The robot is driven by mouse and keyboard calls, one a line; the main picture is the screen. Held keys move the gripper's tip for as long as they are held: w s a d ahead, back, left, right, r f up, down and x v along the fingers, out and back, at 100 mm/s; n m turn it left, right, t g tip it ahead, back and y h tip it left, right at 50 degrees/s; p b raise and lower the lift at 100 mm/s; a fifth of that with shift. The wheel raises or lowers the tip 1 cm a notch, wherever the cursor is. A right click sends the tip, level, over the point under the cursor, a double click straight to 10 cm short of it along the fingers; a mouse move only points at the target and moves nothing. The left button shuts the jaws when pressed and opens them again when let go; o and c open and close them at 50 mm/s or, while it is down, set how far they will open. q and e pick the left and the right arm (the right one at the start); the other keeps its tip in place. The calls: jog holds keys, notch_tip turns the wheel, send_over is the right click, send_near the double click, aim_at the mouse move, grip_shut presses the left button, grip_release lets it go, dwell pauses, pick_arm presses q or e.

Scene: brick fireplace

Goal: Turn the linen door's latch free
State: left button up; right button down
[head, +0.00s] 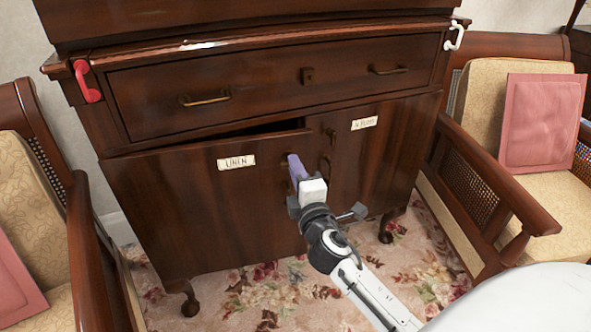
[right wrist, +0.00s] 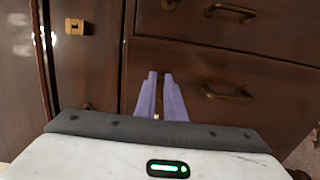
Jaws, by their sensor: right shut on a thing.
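The linen door (head: 195,205), with its "LINEN" label (head: 237,162), is the cabinet's left lower door. A dark gap shows along its top edge, so it stands slightly ajar. My right gripper (head: 293,168) is at this door's right edge, its purple fingers at the door face. In the right wrist view the fingers (right wrist: 160,98) are shut on a narrow brownish piece, apparently the latch (right wrist: 158,98), mostly hidden between them. My left gripper is not in view.
The right lower door (head: 375,165) with its own label and brass fittings is beside it. A drawer (head: 270,85) with two handles is above. A red hook (head: 86,82) and a white hook (head: 454,36) are at the corners. Armchairs flank the cabinet; floral carpet (head: 260,300) lies in front.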

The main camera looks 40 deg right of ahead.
dwell(0.4)
jog(key=c, duration=1.8)
grip_release()
jog(key=shift+c, duration=0.2)
jog(key=v, duration=1)
jog(key=shift+s, duration=0.15)
jog(key=shift+f, duration=0.1)
